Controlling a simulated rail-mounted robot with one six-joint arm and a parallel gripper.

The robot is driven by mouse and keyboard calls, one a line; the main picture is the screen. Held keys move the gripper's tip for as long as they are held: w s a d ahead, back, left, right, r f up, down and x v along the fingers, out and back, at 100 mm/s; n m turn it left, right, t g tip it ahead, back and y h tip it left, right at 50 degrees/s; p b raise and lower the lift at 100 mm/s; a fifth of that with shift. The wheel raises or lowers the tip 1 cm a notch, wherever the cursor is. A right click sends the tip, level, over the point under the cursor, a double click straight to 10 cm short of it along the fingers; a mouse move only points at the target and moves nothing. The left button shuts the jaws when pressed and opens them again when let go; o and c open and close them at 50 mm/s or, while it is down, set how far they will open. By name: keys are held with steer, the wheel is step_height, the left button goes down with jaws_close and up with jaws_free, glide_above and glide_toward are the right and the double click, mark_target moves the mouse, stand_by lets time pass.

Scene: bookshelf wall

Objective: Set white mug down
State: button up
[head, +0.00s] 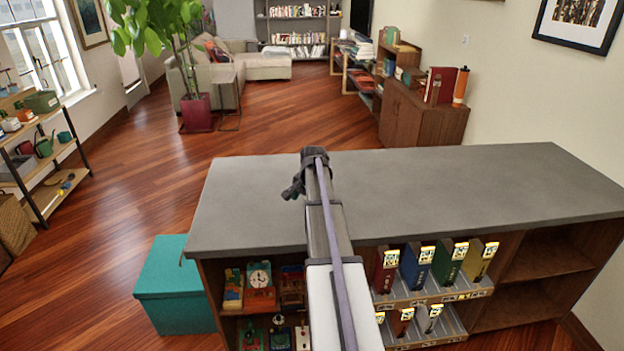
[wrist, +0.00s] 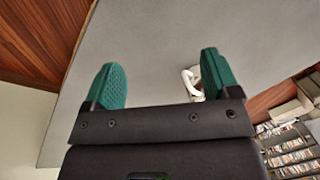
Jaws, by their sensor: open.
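The white mug (wrist: 188,77) shows in the wrist view beside my right-hand finger, partly hidden behind it. It appears to rest on the grey countertop (wrist: 150,45).
The countertop is otherwise clear. Below it are shelves with colourful binders (head: 418,264) at the front right. A teal box (head: 174,285) stands on the floor at the left. Farther back are a potted plant (head: 196,112) and a low wooden cabinet (head: 420,115).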

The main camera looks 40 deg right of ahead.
steer(key=w+d+r+m+t, duration=0.1)
steer(key=w+d+m, duration=0.1)
steer(key=d, duration=0.3)
steer(key=w+d+r+m, duration=0.1)
steer(key=d+m, duration=0.2)
steer(key=d, duration=0.2)
steer(key=w+f+m+b, duration=0.1)
steer(key=f+m+b, duration=0.1)
steer(key=w+d+f+m+b, duration=0.1)
steer(key=w+f+b, duration=0.1)
steer(key=w+f+m+b, duration=0.1)
steer(key=f+m, duration=0.1)
steer(key=shift+w+d+m+t+h+b, duration=0.3)
steer(key=shift+d+t+b, duration=0.1)
steer(key=shift+w+f, duration=0.1)
steer(key=b+x, duration=0.5)
steer(key=shift+w+f, duration=0.1)
steer(key=shift+w, duration=0.05)
steer(key=shift+r, duration=0.3)
steer(key=shift+c, duration=0.2)
steer(key=c, duration=1.3)
step_height(320, 180, up, 10)
steer(key=p, duration=1)
steer(key=shift+r+p, duration=0.15)
steer(key=shift+p, duration=0.15)
steer(key=shift+c, duration=0.3)
